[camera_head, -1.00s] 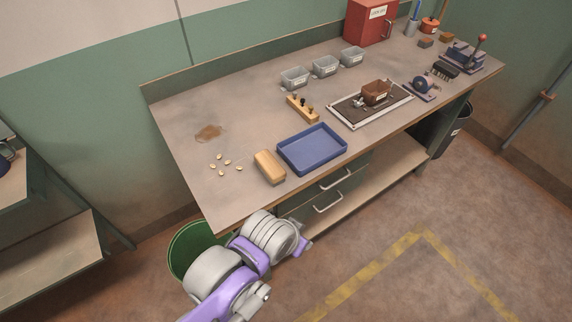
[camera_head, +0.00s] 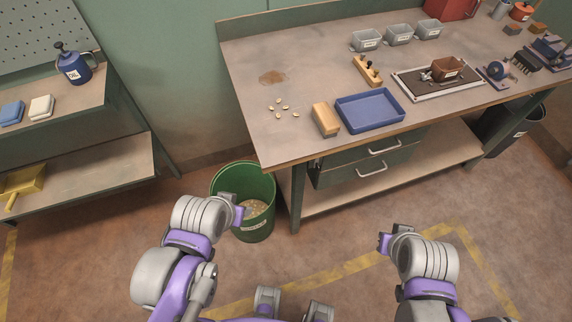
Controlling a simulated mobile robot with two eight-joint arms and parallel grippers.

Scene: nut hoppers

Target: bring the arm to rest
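My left arm comes in from the lower left, and its outer end, with the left gripper (camera_head: 238,211), is in front of the green bin. My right arm is at the lower right, and its outer end, with the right gripper (camera_head: 388,241), is over the open floor. Both are apart from the workbench (camera_head: 300,70). The fingers of each are too small or hidden to tell open from shut. I see nothing held in either one.
A green bin (camera_head: 258,190) with pale bits inside stands by the bench's left leg. A shelf (camera_head: 90,180) stands left. Floor with yellow lines is clear in front.

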